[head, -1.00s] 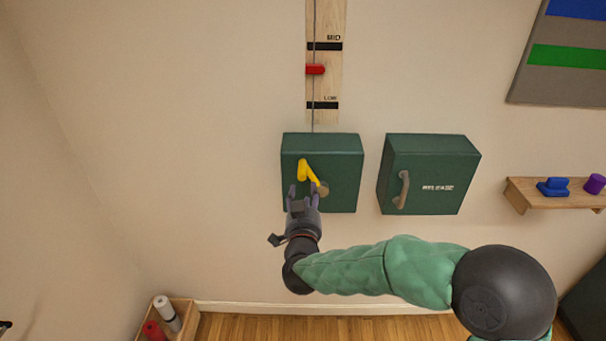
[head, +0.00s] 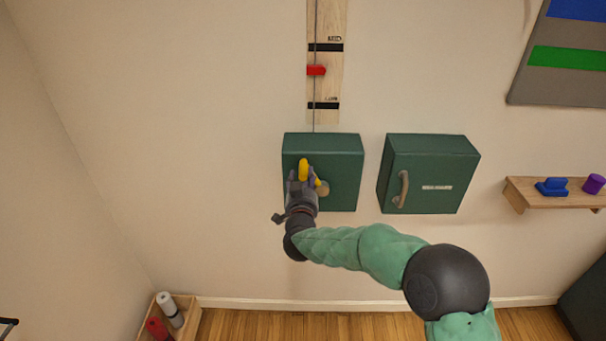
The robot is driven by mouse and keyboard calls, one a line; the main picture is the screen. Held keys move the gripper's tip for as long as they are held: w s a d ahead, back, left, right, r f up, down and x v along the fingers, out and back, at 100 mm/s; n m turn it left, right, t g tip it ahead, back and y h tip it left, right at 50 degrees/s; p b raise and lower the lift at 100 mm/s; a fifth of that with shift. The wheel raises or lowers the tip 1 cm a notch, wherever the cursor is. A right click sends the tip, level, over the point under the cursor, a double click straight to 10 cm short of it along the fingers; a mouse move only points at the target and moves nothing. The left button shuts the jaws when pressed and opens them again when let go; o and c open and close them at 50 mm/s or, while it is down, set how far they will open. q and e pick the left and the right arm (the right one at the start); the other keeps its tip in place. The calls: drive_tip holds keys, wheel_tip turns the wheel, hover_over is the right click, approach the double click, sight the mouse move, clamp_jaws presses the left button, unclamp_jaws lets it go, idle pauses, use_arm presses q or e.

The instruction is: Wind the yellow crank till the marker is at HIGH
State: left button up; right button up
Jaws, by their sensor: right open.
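The yellow crank (head: 303,168) is on the front of the left green box (head: 345,174), its handle up and left of the round hub (head: 323,188). My right gripper (head: 302,178) is open at the crank, its fingers around or just in front of the handle; I cannot tell if they touch it. The fingers hide part of the crank. The red marker (head: 316,71) is on the wooden scale board (head: 325,90), between the LOW band (head: 323,106) and the MID band (head: 325,48). HIGH is out of view. My left gripper is not clearly in view.
A second green box (head: 440,172) with a grey handle (head: 403,189) and a label stands to the right. A wooden shelf (head: 560,199) holds a blue and a purple object. A bin (head: 188,325) with rolls is on the floor at lower left. The wall left of the crank is clear.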

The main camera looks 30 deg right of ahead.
drive_tip(key=shift+x, duration=1.6)
clamp_jaws()
